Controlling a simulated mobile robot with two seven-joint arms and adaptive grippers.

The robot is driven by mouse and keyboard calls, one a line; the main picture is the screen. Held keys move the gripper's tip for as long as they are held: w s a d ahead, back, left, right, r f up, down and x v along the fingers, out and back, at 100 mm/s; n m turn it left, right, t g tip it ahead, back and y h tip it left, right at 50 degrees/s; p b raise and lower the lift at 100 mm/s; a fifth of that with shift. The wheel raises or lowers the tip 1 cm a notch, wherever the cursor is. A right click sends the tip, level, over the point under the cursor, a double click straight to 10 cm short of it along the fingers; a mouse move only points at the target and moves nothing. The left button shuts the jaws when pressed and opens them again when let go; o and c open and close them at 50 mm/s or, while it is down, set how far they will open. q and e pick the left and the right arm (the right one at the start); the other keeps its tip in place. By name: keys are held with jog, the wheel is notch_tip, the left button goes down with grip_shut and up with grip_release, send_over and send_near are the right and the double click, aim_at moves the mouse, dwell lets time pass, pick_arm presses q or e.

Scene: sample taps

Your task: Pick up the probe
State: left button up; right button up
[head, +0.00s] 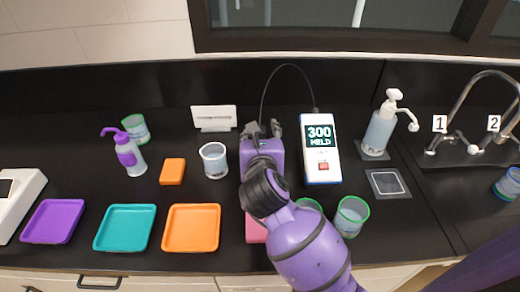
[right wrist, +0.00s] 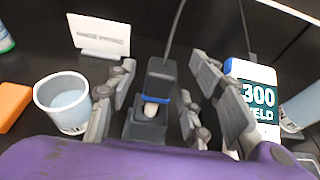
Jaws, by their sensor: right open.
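The probe (right wrist: 158,82), a dark grey body with a blue band and a pale tip, stands upright in a dark holder (right wrist: 145,127) in the right wrist view. A cable runs up from it. My left gripper is not in view.
A beaker (head: 214,160) stands left of the gripper, and a white sign card (head: 213,118) stands behind it. Green-rimmed cups (head: 351,216) stand near my right forearm. Purple, teal and orange trays (head: 192,228) lie front left. A pump bottle (head: 380,130) and sink taps are right.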

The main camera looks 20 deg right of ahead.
jog(key=c, duration=1.1)
jog(key=shift+r, duration=0.1)
jog(key=shift+c, duration=0.2)
